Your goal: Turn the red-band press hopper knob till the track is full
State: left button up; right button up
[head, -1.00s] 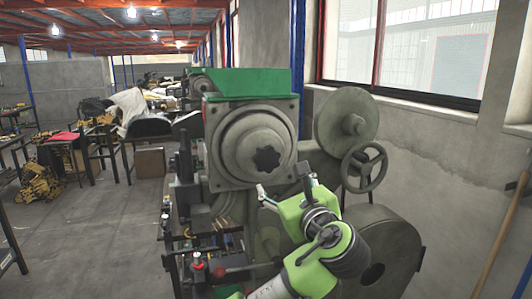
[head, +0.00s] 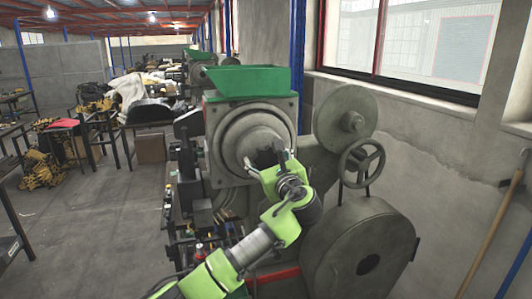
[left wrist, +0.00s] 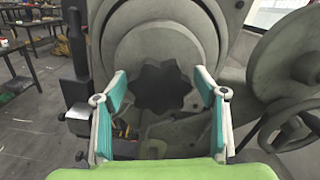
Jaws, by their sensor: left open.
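The press (head: 220,180) is a grey machine with a green hopper tray (head: 255,79) on top. A dark lobed knob (head: 266,155) sits in the middle of its round stepped face, partly covered by my gripper in the head view. In the left wrist view the knob (left wrist: 160,88) shows between the fingers. My left gripper (left wrist: 160,78) is open, one teal-padded finger on each side of the knob; contact cannot be told. In the head view the left gripper (head: 267,163) is right in front of the knob. A red strip (head: 280,279) shows low on the press. The track cannot be made out.
A grey disc (head: 345,122), a handwheel (head: 364,163) and a large round housing (head: 365,255) stand at the press's right. A wall with a window (head: 420,50) is beyond. Tables and clutter fill the back left; the floor (head: 90,220) at left is clear.

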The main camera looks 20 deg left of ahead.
pick_arm(q)
jog(key=shift+w+a, duration=0.15)
jog(key=c, duration=1.1)
jog(key=shift+c, duration=0.2)
